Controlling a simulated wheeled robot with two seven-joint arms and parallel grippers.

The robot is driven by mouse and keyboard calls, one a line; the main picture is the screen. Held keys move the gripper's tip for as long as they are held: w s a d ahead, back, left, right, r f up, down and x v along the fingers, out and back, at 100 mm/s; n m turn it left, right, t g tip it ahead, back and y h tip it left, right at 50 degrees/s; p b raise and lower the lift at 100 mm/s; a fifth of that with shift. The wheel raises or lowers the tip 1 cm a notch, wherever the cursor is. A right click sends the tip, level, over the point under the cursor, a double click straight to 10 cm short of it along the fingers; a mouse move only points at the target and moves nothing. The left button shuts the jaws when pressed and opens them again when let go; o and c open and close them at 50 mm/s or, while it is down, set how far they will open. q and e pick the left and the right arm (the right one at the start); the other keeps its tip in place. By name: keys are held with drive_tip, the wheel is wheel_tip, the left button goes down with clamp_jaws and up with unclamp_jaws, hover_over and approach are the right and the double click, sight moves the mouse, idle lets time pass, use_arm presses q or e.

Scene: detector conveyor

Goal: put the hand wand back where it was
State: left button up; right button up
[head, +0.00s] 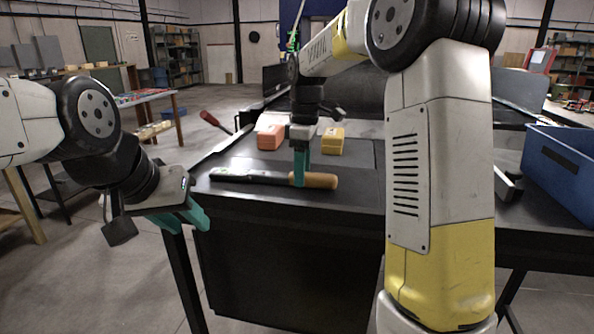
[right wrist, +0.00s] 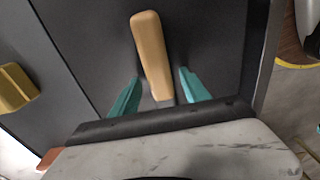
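The hand wand has a tan handle (head: 320,181) and a long black body (head: 245,176). It lies flat on the dark counter top (head: 350,200), near its front edge. My right gripper (head: 301,180) points down over the wand where handle and body meet. In the right wrist view the tan handle (right wrist: 152,58) runs between its two teal fingers, which stand apart with a gap on each side. The wand's far part is hidden there. My left gripper (head: 184,217) hangs empty left of the counter, its teal fingers spread.
An orange block (head: 270,137) and a yellow block (head: 333,141) sit behind the wand. The yellow one also shows in the right wrist view (right wrist: 16,88). A blue bin (head: 562,170) stands at the right. My right arm covers the counter's middle right.

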wheel_tip(320, 180, up, 12)
drive_tip(key=s+d+m+t+y, duration=0.1)
drive_tip(key=s+d+m+t, duration=0.35)
drive_tip(key=s, duration=0.75)
drive_tip(key=s+f+m, duration=0.3)
drive_tip(key=s, duration=0.1)
drive_tip(key=s+d+f+m+t, duration=0.1)
drive_tip(key=s+f+m, duration=0.2)
drive_tip(key=s, duration=0.1)
drive_tip(key=s+f+m, duration=0.3)
drive_tip(key=s, duration=0.1)
drive_tip(key=shift+d+t+y, duration=0.25)
drive_tip(key=shift+d+y, duration=0.15)
